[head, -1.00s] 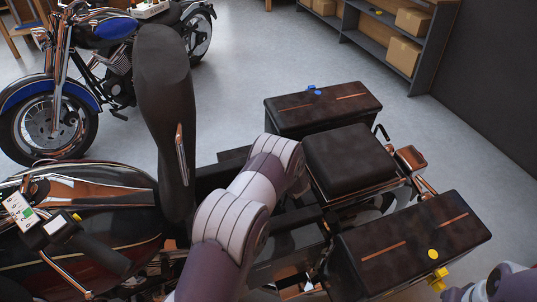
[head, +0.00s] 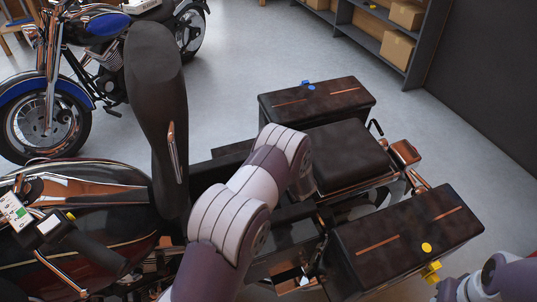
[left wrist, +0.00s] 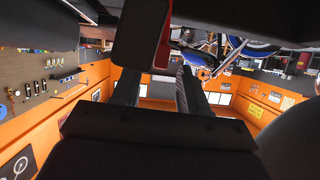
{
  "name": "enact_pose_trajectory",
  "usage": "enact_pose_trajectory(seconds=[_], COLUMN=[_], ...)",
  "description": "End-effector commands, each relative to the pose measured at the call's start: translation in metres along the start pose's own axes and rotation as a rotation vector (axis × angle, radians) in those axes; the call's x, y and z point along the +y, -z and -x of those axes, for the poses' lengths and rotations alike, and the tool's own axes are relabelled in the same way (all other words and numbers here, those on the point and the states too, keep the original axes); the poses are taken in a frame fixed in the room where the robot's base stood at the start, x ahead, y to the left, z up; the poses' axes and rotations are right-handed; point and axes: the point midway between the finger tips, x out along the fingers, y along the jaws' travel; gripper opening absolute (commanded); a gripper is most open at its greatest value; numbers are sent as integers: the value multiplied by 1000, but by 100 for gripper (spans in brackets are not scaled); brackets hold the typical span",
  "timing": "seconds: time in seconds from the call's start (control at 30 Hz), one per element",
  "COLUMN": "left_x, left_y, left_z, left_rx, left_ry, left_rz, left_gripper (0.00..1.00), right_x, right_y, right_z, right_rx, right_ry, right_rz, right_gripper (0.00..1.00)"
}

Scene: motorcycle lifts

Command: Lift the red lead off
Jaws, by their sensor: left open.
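My left gripper (left wrist: 156,80) shows in the left wrist view with its two dark fingers apart. A dark block (left wrist: 137,45) is just beyond the left finger, with a red strip (left wrist: 163,52) along its side above the gap between the fingers. I cannot tell whether this strip is the red lead. In the head view my left arm reaches over the open bay of the near motorcycle (head: 90,205), and its gripper is hidden there. The raised black seat (head: 155,105) stands left of the arm. Only a link of my right arm shows at the lower right corner.
Dark luggage boxes (head: 318,103) and (head: 405,240) flank a rear pad (head: 347,157). They and the raised seat crowd the left arm. A blue motorcycle (head: 105,25) stands behind, and a shelf with cartons (head: 393,50) at the back right. The floor between is clear.

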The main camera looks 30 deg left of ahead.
Motion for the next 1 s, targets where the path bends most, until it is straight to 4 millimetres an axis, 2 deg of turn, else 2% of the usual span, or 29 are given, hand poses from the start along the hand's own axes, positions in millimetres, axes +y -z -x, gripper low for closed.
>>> enact_pose_trajectory(seconds=[0.1,0.2,0.33,0.47,0.9,0.97,1.0], left_x=[1,0,1,0,0,5,12], left_y=[1,0,0,-1,-2,-11,-24], left_z=[35,57,76,82,81,82,84], left_rx=[0,0,0,0,-4,-48,-105], left_ry=[-3,-2,-1,1,-1,-24,-65], left_rz=[-3,-2,-1,-1,7,20,14], left_gripper=[44,44,44,44,44,44,44], right_x=[0,0,0,0,0,0,0], right_y=[0,0,0,0,0,0,0], right_z=[2,3,4,4,4,4,4], right_rx=[0,0,0,0,0,0,0], right_ry=[0,0,0,0,0,0,0], right_rz=[0,0,0,0,0,0,0], right_gripper=[43,43,43,43,43,43,43])
